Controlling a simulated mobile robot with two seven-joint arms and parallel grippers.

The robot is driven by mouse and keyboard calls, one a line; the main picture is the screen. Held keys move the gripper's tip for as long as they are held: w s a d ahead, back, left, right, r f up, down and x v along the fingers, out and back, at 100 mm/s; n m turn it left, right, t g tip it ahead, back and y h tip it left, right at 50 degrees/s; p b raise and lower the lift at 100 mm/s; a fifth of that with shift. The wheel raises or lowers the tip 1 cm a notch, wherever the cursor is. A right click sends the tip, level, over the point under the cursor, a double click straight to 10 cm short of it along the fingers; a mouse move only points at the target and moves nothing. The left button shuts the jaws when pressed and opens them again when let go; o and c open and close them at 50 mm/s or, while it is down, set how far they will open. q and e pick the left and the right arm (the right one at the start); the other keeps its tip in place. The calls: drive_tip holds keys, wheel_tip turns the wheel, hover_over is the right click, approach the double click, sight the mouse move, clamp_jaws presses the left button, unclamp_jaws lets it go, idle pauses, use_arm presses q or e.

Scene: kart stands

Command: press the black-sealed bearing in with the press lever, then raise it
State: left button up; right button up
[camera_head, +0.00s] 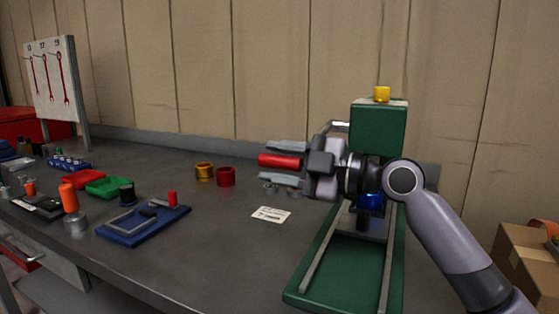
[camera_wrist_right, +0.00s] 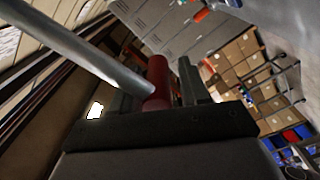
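The green press (camera_head: 378,130) stands at the right of the bench, with a yellow cap on top. Its metal lever (camera_head: 340,126) comes out from the head and passes behind my right gripper (camera_head: 283,162). The fingers lie on either side of the lever's red handle (camera_head: 279,160) and look closed on it. In the right wrist view the handle (camera_wrist_right: 157,80) sits between the fingers, and the lever rod (camera_wrist_right: 75,50) runs to the upper left. A blue part (camera_head: 370,202) shows under my arm at the press. I cannot make out the black-sealed bearing. My left gripper is not in view.
A white card (camera_head: 271,214), a red ring (camera_head: 226,177) and a gold ring (camera_head: 205,171) lie left of the press. A blue fixture (camera_head: 143,226), green bin (camera_head: 109,186) and several small parts are further left. A cardboard box (camera_head: 528,262) is at right.

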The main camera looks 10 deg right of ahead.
drive_tip(key=shift+o, duration=0.2)
drive_tip(key=shift+w+d+f, duration=0.15)
drive_tip(key=shift+w+f, duration=0.05)
drive_tip(key=shift+f, duration=0.2)
drive_tip(key=shift+s+d, duration=0.1)
drive_tip(key=shift+d, duration=0.1)
drive_tip(key=v, duration=0.6)
drive_tip(key=shift+s+d+r+b, duration=0.2)
drive_tip(key=shift+s+b, duration=0.2)
drive_tip(key=shift+r, duration=0.1)
